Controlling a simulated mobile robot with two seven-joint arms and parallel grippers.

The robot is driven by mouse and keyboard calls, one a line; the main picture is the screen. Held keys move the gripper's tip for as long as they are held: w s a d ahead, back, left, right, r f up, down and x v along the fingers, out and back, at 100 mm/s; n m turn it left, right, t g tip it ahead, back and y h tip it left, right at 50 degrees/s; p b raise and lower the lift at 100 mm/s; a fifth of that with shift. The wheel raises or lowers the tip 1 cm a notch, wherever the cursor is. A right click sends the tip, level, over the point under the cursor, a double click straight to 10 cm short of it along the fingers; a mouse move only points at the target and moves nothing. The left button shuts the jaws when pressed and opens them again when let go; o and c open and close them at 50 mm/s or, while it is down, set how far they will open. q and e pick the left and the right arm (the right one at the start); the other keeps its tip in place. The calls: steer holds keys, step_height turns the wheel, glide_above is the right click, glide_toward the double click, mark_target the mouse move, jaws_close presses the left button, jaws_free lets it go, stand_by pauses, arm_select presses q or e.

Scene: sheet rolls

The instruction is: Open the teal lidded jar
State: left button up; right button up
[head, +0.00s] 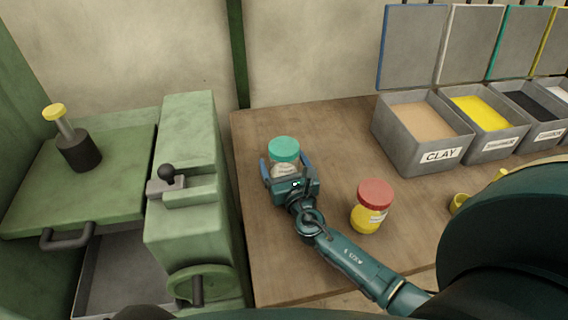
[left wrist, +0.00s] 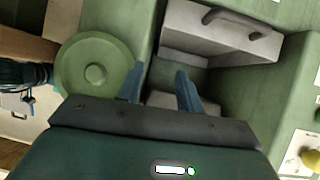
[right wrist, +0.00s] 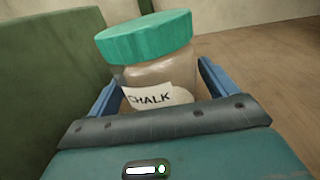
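The teal lidded jar stands upright on the wooden table, its teal lid (head: 284,149) on top. It also shows close up in the right wrist view (right wrist: 160,74), with brownish contents and a CHALK label. My right gripper (head: 289,170) is low around the jar's body, one blue finger on each side. The fingers are spread wide and do not look closed on the jar; contact is hard to judge. My left gripper (left wrist: 158,78) is out of the head view. Its wrist view shows its fingers apart and empty, above the green machine.
A red-lidded jar (head: 372,205) with yellow contents stands right of my right gripper. Open grey bins, one labelled CLAY (head: 425,132), line the table's back right. The green machine (head: 190,170), with a handwheel (head: 202,284), stands left. Table between jar and bins is clear.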

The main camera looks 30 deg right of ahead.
mark_target(284, 145)
steer(key=c, duration=1)
